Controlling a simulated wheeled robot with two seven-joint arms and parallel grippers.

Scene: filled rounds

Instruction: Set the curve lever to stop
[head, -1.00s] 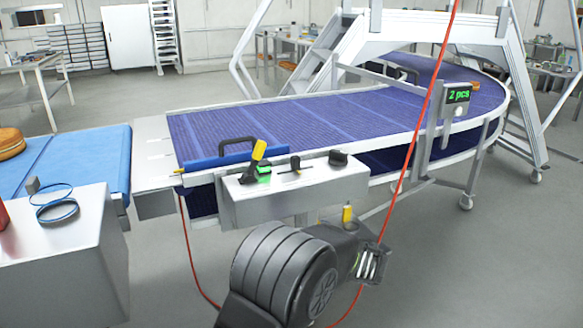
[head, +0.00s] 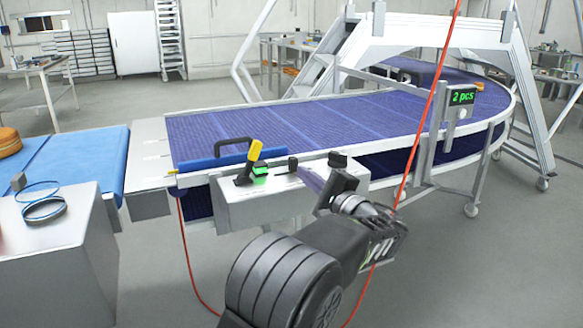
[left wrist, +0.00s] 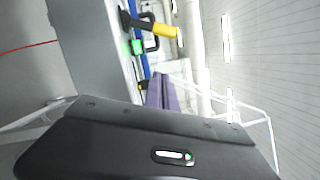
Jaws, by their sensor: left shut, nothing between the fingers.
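The lever with a yellow grip (head: 254,150) stands on the grey control box (head: 235,205) at the conveyor's near edge. It leans a little to the right, with a green lit label (head: 260,171) by its foot. In the left wrist view the yellow grip (left wrist: 165,31) and the green label (left wrist: 137,47) show near the top. My left gripper (head: 308,180) is shut and empty, over the right part of the box, to the right of the lever and apart from it. Its fingers (left wrist: 160,90) point towards the lever side. My right gripper is out of view.
A blue curved conveyor (head: 300,115) lies behind the box, with a black handle (head: 232,143) on its edge. A small black knob (head: 337,159) is close to my gripper. A red cable (head: 428,100) hangs at the right. A "2 pcs" display (head: 462,97) stands beyond.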

